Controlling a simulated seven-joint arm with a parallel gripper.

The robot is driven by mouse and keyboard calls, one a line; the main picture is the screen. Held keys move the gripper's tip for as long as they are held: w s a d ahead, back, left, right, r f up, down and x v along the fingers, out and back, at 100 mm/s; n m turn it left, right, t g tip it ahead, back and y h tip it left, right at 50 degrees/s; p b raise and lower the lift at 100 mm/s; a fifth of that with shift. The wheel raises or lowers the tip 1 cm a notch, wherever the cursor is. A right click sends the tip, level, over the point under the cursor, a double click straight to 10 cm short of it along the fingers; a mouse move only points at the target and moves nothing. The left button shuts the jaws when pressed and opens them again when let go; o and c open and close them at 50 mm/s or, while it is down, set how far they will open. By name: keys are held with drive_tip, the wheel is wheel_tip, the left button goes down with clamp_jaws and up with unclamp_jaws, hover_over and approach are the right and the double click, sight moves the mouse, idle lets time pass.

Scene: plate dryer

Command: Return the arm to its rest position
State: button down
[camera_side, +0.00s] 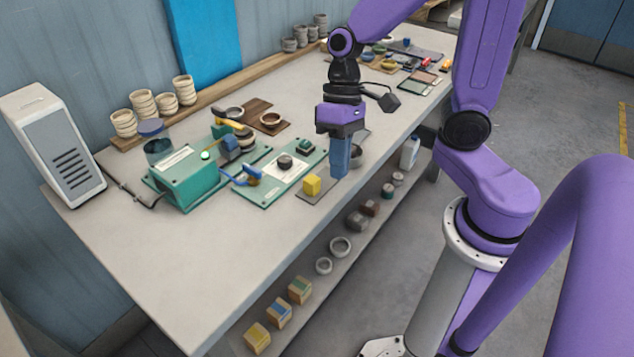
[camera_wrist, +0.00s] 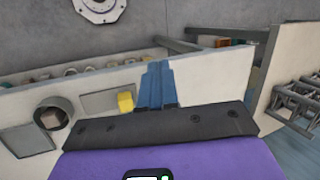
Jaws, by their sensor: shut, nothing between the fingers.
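My gripper (camera_side: 339,174) is purple with blue fingers. In the side view it points down above the front edge of the table, just right of a yellow block (camera_side: 312,186). The fingers are shut with nothing between them. The block rests on a dark flat plate (camera_side: 318,194) near the table edge.
A green machine (camera_side: 188,180) and a green board (camera_side: 285,172) stand left of my gripper on the table (camera_side: 225,250). A grey ring (camera_wrist: 55,112) shows in the wrist view. Bowls stand along the back wall. A lower shelf (camera_side: 300,262) holds blocks and rings. The table's near left is clear.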

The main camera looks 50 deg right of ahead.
drive_tip(key=s+d+r+n+t+h, duration=0.2)
drive_tip(key=s+d+n+h, duration=0.1)
drive_tip(key=s+n, duration=0.7)
drive_tip(key=shift+s+n+t, duration=0.3)
drive_tip(key=shift+n, duration=0.3)
idle(6.0)
